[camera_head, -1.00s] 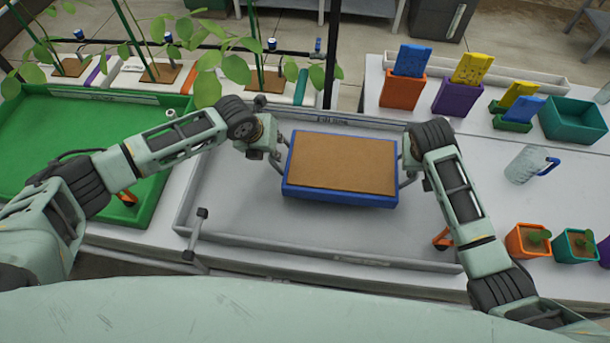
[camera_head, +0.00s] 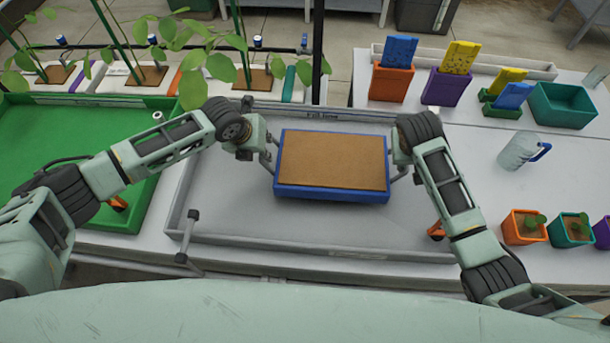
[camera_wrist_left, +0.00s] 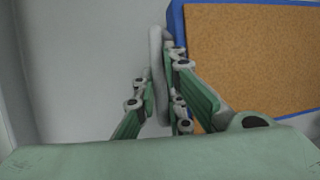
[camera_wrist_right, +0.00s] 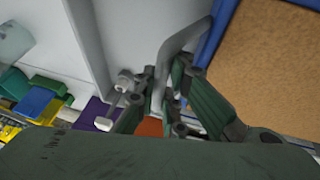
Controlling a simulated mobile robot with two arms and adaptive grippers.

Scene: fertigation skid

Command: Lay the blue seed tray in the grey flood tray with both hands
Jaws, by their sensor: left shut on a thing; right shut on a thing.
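The blue seed tray (camera_head: 330,194), filled with brown soil, is over the middle of the grey flood tray (camera_head: 330,244). It lies roughly level; I cannot tell whether it touches the flood tray floor. My left gripper (camera_head: 268,155) is shut on the grey handle at the seed tray's left end; this handle also shows in the left wrist view (camera_wrist_left: 157,75). My right gripper (camera_head: 402,172) is at the right end, shut on the other grey handle, seen in the right wrist view (camera_wrist_right: 180,45). The fingers are partly hidden in the head view.
A green tray (camera_head: 60,185) stands to the left. On the right are a clear jug (camera_head: 517,152), an orange pot (camera_head: 524,227), a teal pot (camera_head: 570,229) and a teal bin (camera_head: 563,105). Potted plants and a dark post (camera_head: 317,60) stand behind the flood tray.

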